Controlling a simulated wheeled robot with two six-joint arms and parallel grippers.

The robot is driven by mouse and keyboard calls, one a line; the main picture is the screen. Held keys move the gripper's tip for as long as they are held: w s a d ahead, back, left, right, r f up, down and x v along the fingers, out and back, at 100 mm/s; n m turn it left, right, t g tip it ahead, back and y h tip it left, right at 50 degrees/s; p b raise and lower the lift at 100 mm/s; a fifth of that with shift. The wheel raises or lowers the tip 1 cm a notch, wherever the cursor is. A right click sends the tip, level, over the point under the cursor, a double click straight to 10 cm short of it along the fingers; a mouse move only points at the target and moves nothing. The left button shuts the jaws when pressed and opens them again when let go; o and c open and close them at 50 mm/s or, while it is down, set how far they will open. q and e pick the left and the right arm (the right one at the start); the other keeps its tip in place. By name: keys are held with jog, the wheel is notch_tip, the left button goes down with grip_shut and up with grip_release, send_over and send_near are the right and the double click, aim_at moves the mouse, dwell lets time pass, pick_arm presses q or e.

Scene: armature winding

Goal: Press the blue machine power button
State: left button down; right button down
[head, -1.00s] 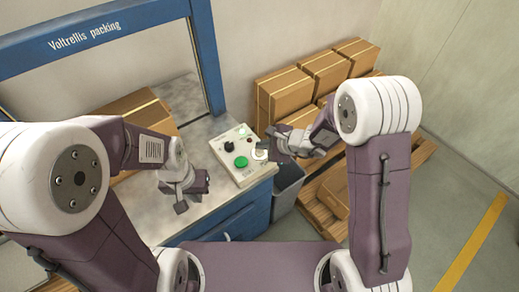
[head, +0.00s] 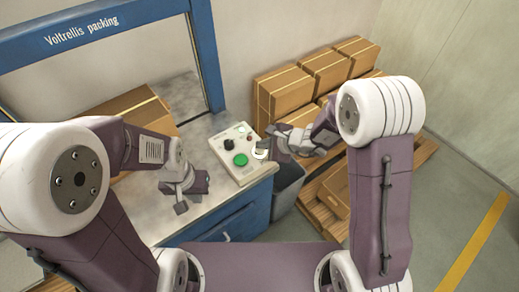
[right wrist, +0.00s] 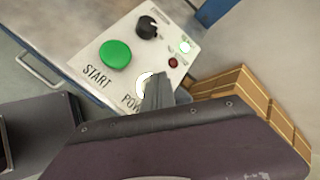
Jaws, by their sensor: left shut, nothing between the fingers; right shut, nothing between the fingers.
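The control panel (head: 218,153) is a pale box on the right end of the blue machine's worktop. Its power button, with a bright white ring (right wrist: 144,83) in the right wrist view, sits beside the "POWER" lettering, partly hidden by my right fingertips. The ring also shows in the head view (head: 259,154). My right gripper (right wrist: 158,92) is shut and empty, its tips over the button; I cannot tell whether they touch it. My left gripper (head: 182,206) is shut and empty above the worktop, left of the panel.
A green START button (right wrist: 115,54), a black knob (right wrist: 147,27), a red lamp (right wrist: 173,62) and a lit greenish lamp (right wrist: 184,47) share the panel. A grey bin (head: 287,187) stands right of the machine. Cardboard boxes (head: 283,95) are stacked on a pallet behind.

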dwell(0.3)
jog(key=shift+r, duration=0.35)
notch_tip(320, 180, up, 6)
jog(key=p, duration=0.5)
dwell(0.4)
